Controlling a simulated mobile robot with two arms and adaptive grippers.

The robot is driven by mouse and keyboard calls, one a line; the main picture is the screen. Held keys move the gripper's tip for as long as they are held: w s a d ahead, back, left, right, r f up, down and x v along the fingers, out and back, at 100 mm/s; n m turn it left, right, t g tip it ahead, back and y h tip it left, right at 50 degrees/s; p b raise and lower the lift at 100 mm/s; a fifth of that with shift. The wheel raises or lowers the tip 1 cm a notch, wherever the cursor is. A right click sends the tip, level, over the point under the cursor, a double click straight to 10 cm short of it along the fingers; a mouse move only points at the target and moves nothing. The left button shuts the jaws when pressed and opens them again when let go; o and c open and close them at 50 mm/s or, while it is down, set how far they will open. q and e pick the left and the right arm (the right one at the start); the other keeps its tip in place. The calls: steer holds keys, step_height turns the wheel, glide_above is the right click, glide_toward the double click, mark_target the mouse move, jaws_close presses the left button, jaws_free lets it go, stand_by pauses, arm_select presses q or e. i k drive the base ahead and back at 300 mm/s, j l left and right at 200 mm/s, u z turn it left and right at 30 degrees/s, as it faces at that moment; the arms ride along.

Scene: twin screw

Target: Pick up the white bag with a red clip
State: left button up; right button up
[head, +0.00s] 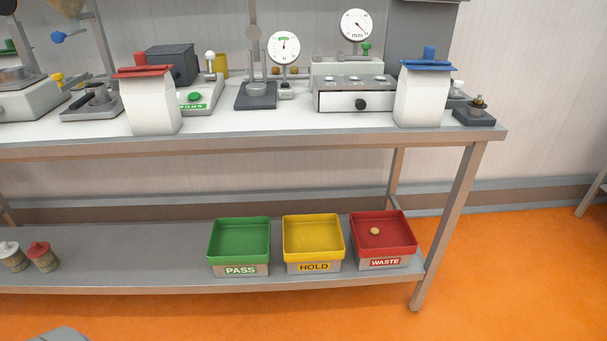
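A white bag (152,106) stands upright near the front edge of the worktop (275,123), left of centre. A red clip (143,72) closes its top, with a red tab sticking up. A second white bag (421,98) with a blue clip (428,66) stands upright near the worktop's right end. Neither of my grippers shows in the head view.
Dial gauges (284,47), a drawer box (357,101) and a small scale (200,101) stand behind or between the bags. Green (240,268), yellow (316,266) and red (385,262) bins sit on the lower shelf. The worktop front between the bags is mostly clear.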

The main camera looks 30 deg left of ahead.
mark_target(152, 107)
steer(key=u, duration=1.8)
